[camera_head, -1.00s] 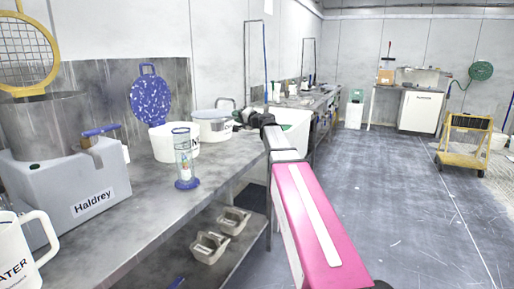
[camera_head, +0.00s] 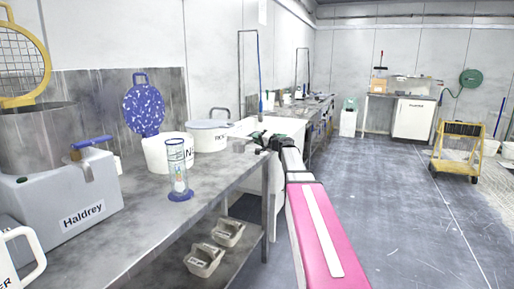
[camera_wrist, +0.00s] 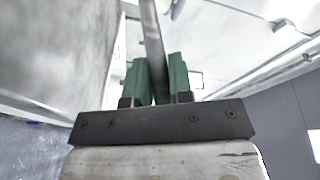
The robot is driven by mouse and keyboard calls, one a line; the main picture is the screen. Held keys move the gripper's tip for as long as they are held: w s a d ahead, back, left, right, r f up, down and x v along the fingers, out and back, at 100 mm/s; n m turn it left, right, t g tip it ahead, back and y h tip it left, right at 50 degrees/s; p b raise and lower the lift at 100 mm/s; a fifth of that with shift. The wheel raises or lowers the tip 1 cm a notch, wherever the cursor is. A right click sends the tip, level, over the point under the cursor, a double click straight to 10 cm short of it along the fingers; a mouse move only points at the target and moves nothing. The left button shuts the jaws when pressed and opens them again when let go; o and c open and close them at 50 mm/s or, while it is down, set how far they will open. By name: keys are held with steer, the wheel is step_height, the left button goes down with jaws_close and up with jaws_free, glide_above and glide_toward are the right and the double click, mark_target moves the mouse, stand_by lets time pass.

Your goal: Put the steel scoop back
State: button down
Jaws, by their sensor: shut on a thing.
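My gripper (camera_wrist: 158,82) has green fingers shut on a long, thin grey metal handle, which I take to be the steel scoop (camera_wrist: 151,35). The handle runs up and out of the top of the wrist view, so the scoop's far end is hidden. In the head view my gripper (camera_head: 268,140) is small, at the end of my outstretched arm near the counter's right edge, in front of the white sink. The scoop cannot be made out clearly there.
The grey counter (camera_head: 140,215) holds a Haldrey machine (camera_head: 65,205), a blue-based clear cylinder (camera_head: 178,170), a white tub (camera_head: 157,155) and a lidded white pot (camera_head: 208,136). Shallow trays (camera_head: 204,260) sit on the lower shelf.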

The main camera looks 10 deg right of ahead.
steer(key=shift+f, duration=1.9)
steer(key=c, duration=1)
jaws_free()
steer(key=shift+f, duration=0.15)
